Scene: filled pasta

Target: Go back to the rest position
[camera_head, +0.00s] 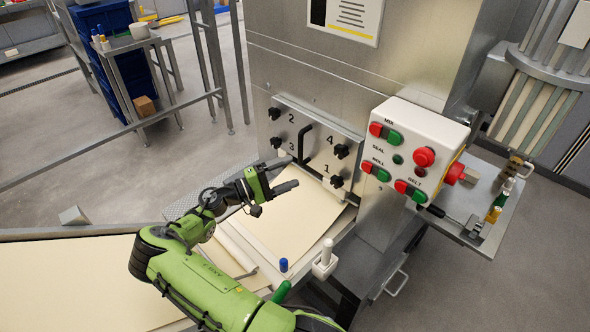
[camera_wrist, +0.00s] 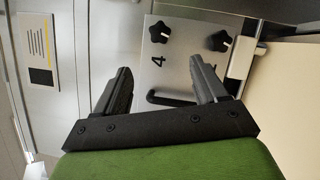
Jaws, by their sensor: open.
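My gripper (camera_head: 282,177) is at the end of my green arm, above the pale dough sheet (camera_head: 297,223) and in front of the machine's steel panel (camera_head: 291,118). The panel has a black bar handle (camera_head: 305,146) and black knobs numbered 1 to 4. In the wrist view my gripper (camera_wrist: 163,85) has its two black fingers apart with nothing between them. The panel (camera_wrist: 190,62) shows beyond the fingertips, with the handle (camera_wrist: 170,98) partly hidden behind the fingers. I cannot tell the exact gap between fingers and panel.
A white control box (camera_head: 417,145) with red and green buttons juts out right of the panel. A steel shelf (camera_head: 468,205) with small tools is at right.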

